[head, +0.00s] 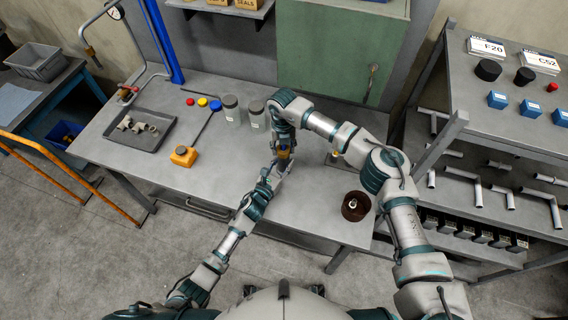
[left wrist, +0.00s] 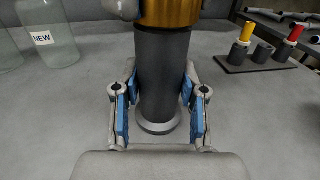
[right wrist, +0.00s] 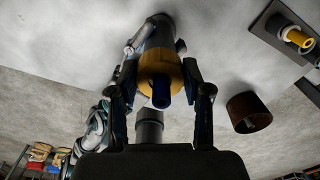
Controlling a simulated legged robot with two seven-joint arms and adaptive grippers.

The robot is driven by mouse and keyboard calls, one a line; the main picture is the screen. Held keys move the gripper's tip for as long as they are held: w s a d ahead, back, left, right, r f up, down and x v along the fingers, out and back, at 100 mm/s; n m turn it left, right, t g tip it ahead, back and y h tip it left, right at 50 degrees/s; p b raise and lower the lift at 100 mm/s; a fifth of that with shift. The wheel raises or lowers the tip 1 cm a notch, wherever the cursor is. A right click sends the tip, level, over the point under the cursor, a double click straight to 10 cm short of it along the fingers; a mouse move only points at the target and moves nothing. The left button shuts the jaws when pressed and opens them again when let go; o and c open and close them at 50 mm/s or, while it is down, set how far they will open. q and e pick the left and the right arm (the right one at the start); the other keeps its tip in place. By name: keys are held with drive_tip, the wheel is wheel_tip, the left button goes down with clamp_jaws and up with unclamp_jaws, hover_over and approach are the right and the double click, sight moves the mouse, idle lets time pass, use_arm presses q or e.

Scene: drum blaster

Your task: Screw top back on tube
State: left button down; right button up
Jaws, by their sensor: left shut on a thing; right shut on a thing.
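A dark grey tube (left wrist: 162,75) stands upright on the table, with a wider round foot at its bottom. My left gripper (left wrist: 157,105) has its blue pads on either side of the tube, low down, and is shut on it. A brass-orange top (left wrist: 168,12) sits at the tube's upper end; it also shows in the right wrist view (right wrist: 160,78) with a dark blue centre. My right gripper (right wrist: 160,68) is shut on the top. Both grippers meet near mid-table in the head view, left (head: 271,173) below right (head: 284,148). The thread between top and tube is hidden.
A brown open cup (head: 355,207) stands at the table's right. Lidded jars (head: 232,110) stand behind my grippers. A dark holder (left wrist: 258,58) with red and yellow pieces is to the right. A tray of fittings (head: 139,130) and an orange box (head: 184,156) lie left.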

use_arm(q)
drive_tip(key=shift+d+r, duration=0.1)
drive_tip(key=shift+d, duration=0.05)
use_arm(e)
drive_tip(key=m, duration=0.5)
drive_tip(key=shift+a+f+m, duration=0.1)
drive_tip(key=shift+f+m, duration=0.1)
drive_tip(key=shift+m, duration=0.1)
drive_tip(key=m, duration=0.3)
drive_tip(key=shift+w, duration=0.1)
use_arm(q)
drive_tip(key=shift+s+d, duration=0.2)
use_arm(e)
drive_tip(key=m, duration=0.6)
drive_tip(key=shift+w+d+m, duration=0.2)
drive_tip(key=shift+d+m, duration=0.05)
drive_tip(key=shift+m, duration=0.15)
drive_tip(key=o, duration=1.3)
drive_tip(key=shift+w, duration=0.1)
drive_tip(key=shift+c, duration=0.2)
use_arm(q)
drive_tip(key=shift+w, duration=0.15)
drive_tip(key=shift+a, duration=0.15)
use_arm(e)
drive_tip(key=shift+r, duration=0.1)
